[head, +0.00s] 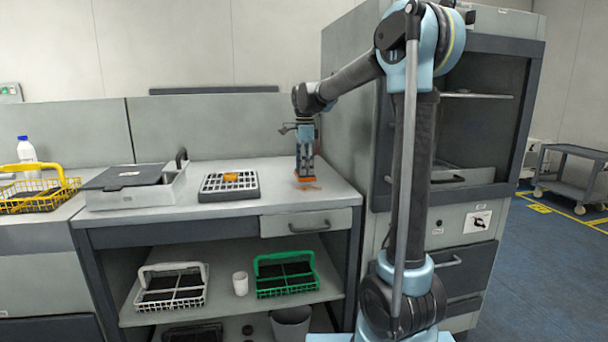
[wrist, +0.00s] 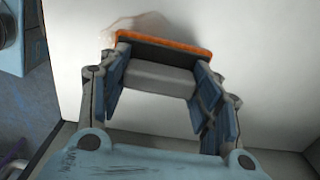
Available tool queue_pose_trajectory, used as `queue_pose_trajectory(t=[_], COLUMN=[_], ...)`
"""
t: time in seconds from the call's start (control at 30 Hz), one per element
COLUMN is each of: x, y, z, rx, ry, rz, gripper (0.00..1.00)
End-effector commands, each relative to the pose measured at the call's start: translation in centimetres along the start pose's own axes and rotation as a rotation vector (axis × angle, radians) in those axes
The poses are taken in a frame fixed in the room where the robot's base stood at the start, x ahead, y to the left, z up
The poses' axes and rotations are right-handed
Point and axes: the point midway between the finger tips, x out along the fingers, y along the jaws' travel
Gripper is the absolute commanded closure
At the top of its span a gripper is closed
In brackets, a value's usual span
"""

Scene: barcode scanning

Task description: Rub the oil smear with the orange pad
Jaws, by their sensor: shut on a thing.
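My gripper (head: 305,172) points down over the right part of the grey worktop, and it also shows in the wrist view (wrist: 158,85). It is shut on the grey grip of the orange pad (head: 304,179). The pad's orange edge (wrist: 170,44) shows beyond the fingers in the wrist view. The pad is at or just above the worktop; I cannot tell if it touches. The oil smear, faint and brownish, shows at the pad's front edge (head: 309,188). Part of it also shows beyond the pad in the wrist view (wrist: 125,24). The pad hides some of it.
The worktop (head: 220,220) has a grey rack (head: 229,190) with an orange-yellow item on it, and a lidded grey box (head: 136,187) further left. A tall cabinet (head: 345,150) stands close at the right. Wire baskets, one green (head: 286,275), sit on the shelf below.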

Motion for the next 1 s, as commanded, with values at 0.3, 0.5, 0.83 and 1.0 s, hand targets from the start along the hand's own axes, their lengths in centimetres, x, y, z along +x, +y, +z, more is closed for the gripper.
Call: queue_pose_trajectory(t=[0.3,0.5,0.83,1.0], x=[-2.9,-4.7,-5.5,-5.5], y=[0.0,0.0,-0.1,-0.1], z=[0.6,0.1,-0.5,-0.6], rx=[-0.008,-0.002,0.006,0.007], ry=[0.000,0.000,0.000,0.000], rz=[0.000,0.000,0.000,0.000], gripper=[0.64,0.64,0.64,0.64])
